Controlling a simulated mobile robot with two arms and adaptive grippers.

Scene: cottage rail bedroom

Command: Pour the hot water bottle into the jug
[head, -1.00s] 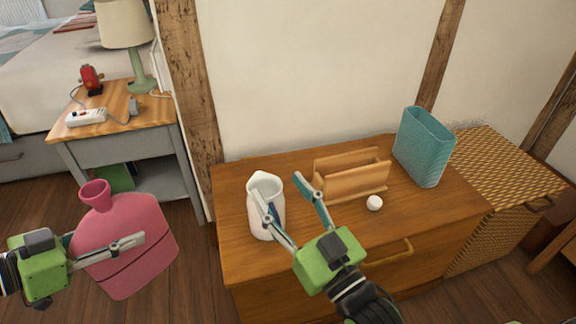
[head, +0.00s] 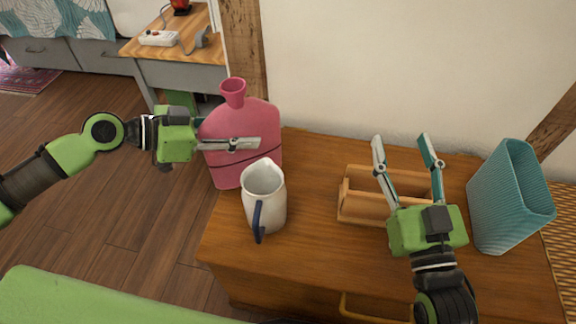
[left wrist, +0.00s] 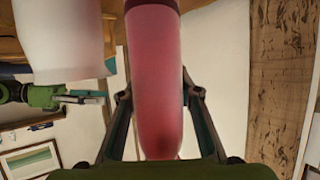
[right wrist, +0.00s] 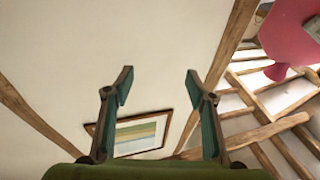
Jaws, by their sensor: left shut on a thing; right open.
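The pink hot water bottle (head: 228,168) is upright, neck up, behind and left of the jug in the head view. My left gripper (head: 240,144) is shut on its body; it fills the middle of the left wrist view (left wrist: 155,80). The white jug (head: 268,200) with a dark blue handle stands upright on the wooden dresser, its open mouth close to the bottle's right edge. My right gripper (head: 407,150) is open and empty above the wooden rack; its spread fingers also show in the right wrist view (right wrist: 158,92).
The wooden rack (head: 365,205) and a teal ribbed vase (head: 500,215) stand on the dresser (head: 310,235) to the right. A bedside table (head: 160,70) with a power strip is at the back left. Clear dresser top lies between jug and rack.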

